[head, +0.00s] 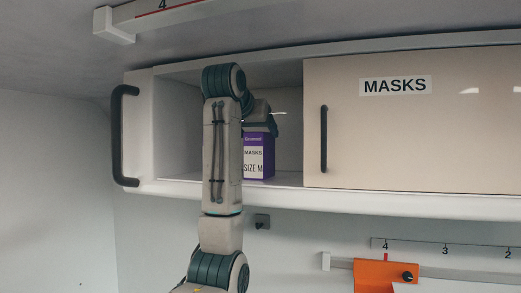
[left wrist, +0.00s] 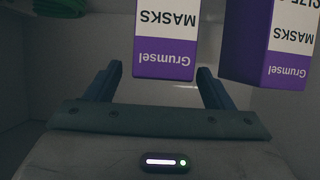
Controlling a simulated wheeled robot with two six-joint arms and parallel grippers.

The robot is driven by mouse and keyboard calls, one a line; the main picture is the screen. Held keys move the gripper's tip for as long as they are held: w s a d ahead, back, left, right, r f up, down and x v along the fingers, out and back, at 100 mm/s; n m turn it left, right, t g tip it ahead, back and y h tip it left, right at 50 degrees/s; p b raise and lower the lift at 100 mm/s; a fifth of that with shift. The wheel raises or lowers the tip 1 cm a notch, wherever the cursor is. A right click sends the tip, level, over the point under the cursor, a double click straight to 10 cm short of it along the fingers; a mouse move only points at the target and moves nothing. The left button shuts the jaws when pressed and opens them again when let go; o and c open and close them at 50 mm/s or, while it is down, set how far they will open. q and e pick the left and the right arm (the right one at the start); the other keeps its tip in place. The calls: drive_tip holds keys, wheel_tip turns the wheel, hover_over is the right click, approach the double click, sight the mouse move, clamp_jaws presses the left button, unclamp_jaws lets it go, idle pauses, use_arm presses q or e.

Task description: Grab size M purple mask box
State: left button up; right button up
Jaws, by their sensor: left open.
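A purple and white mask box marked SIZE M (head: 258,160) stands upright in the open left part of the wall cabinet. My left arm reaches up in front and hides part of it. My left gripper (head: 262,122) is at the top of this box, its fingers mostly hidden. In the left wrist view, upside down, one purple mask box (left wrist: 165,50) lies ahead between the open fingers of my left gripper (left wrist: 159,70). A second purple mask box (left wrist: 275,45) is to its right. The size letters are out of that view. My right gripper is not in view.
A cream sliding door labelled MASKS (head: 400,135) covers the cabinet's right part. A black handle (head: 118,135) is at the left end. Below are an orange holder (head: 375,275) and a numbered rail (head: 440,245). A green object (left wrist: 60,6) shows in the wrist view.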

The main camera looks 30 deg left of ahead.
use_arm(q)
drive_tip(key=p+x, duration=0.2)
drive_tip(key=x, duration=0.2)
drive_tip(key=shift+a+p, duration=0.2)
drive_tip(key=shift+p, duration=0.15)
drive_tip(key=shift+w+f, duration=0.15)
drive_tip(key=shift+d, duration=0.15)
drive_tip(key=c, duration=1.1)
